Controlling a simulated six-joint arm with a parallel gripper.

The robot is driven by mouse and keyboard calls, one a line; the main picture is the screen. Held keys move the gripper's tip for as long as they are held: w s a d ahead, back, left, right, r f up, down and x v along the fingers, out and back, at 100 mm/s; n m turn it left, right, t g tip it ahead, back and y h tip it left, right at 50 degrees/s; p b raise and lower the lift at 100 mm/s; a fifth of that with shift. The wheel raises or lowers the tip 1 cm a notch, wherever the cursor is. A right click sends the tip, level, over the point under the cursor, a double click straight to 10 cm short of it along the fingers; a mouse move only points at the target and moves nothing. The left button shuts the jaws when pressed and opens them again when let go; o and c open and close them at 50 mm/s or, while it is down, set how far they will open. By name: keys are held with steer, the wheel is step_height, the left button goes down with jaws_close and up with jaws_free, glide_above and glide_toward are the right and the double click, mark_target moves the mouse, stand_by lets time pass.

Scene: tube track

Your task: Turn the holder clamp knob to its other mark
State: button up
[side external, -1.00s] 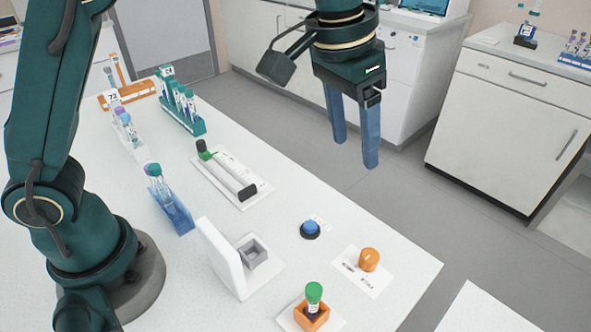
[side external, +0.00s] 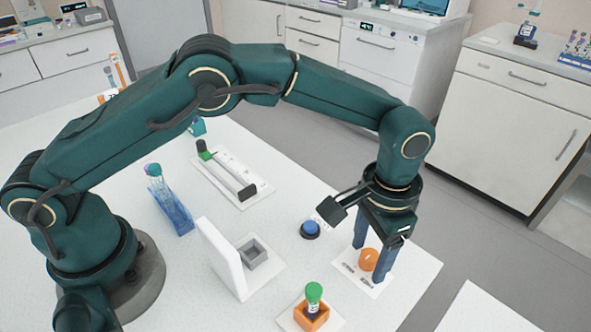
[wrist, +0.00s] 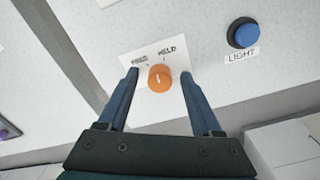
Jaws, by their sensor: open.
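The orange clamp knob (side external: 368,259) sits on a white label plate (side external: 352,272) near the table's front right edge. In the wrist view the knob (wrist: 160,78) has a short white pointer line, and the plate carries two marks. One reads HELD, on the right; the left one is blurred. The pointer appears to lean toward the left mark, but it is small. My gripper (side external: 369,266) points down with its blue fingers open, one on each side of the knob. In the wrist view gaps show between both fingers and the knob.
A blue LIGHT button (side external: 310,229) is close to the knob's left. An orange holder (side external: 312,318) with a green-capped tube stands in front. A white upright panel and grey socket (side external: 254,255) are farther left. The table edge lies close on the right.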

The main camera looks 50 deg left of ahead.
jaws_close()
steer(key=shift+m, duration=3.1)
jaws_free()
